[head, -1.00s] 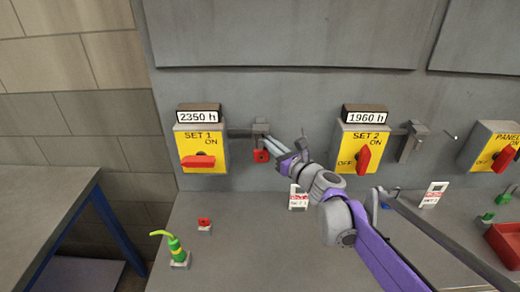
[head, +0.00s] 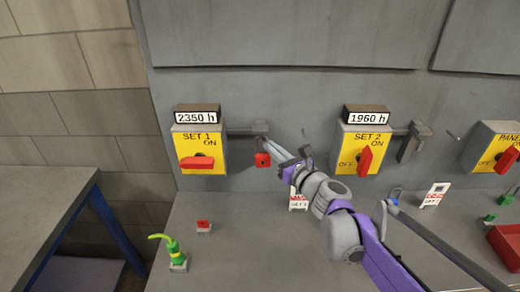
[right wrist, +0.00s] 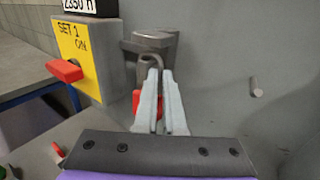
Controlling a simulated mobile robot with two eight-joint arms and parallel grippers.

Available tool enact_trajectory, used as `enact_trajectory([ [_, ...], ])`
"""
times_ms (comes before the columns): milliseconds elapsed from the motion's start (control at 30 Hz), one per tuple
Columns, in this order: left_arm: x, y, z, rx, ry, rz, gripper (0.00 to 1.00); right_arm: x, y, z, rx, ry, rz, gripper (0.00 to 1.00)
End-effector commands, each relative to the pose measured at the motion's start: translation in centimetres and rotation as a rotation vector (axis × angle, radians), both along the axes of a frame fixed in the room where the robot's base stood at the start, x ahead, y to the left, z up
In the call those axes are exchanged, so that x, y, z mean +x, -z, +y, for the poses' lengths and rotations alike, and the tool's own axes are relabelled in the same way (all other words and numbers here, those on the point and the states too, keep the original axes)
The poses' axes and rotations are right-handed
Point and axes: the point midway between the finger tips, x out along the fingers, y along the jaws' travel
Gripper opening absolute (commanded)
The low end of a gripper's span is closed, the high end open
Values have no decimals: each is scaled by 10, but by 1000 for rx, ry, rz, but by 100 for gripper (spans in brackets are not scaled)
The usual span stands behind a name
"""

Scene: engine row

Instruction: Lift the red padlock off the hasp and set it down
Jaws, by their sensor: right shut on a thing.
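The red padlock (head: 262,160) is below the outer end of the grey hasp (head: 245,130), to the right of the yellow SET 1 switch box (head: 198,150). My right gripper (head: 267,145) is shut on the padlock, reaching in from the lower right. In the right wrist view the two fingers (right wrist: 160,95) hide much of the padlock; part of its red body (right wrist: 137,100) shows left of them. The grey shackle (right wrist: 150,62) shows just under the hasp (right wrist: 150,42). Whether it is clear of the hasp I cannot tell. My left gripper is out of view.
A white tag (head: 298,201) stands near my right arm. The SET 2 box (head: 362,150) is to the right.

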Motion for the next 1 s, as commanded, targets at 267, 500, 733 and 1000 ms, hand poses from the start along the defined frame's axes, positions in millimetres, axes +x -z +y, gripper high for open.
enact_trajectory([
  [267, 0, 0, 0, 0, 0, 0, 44, -17, 0, 7, 0, -22, -4, 0],
  [500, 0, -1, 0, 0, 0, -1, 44, -26, 1, 6, -1, -19, -3, 0],
  [733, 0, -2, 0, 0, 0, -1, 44, -35, 1, 6, -2, -18, -4, 0],
  [1000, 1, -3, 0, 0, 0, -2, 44, -40, 1, 5, -3, -18, -3, 0],
])
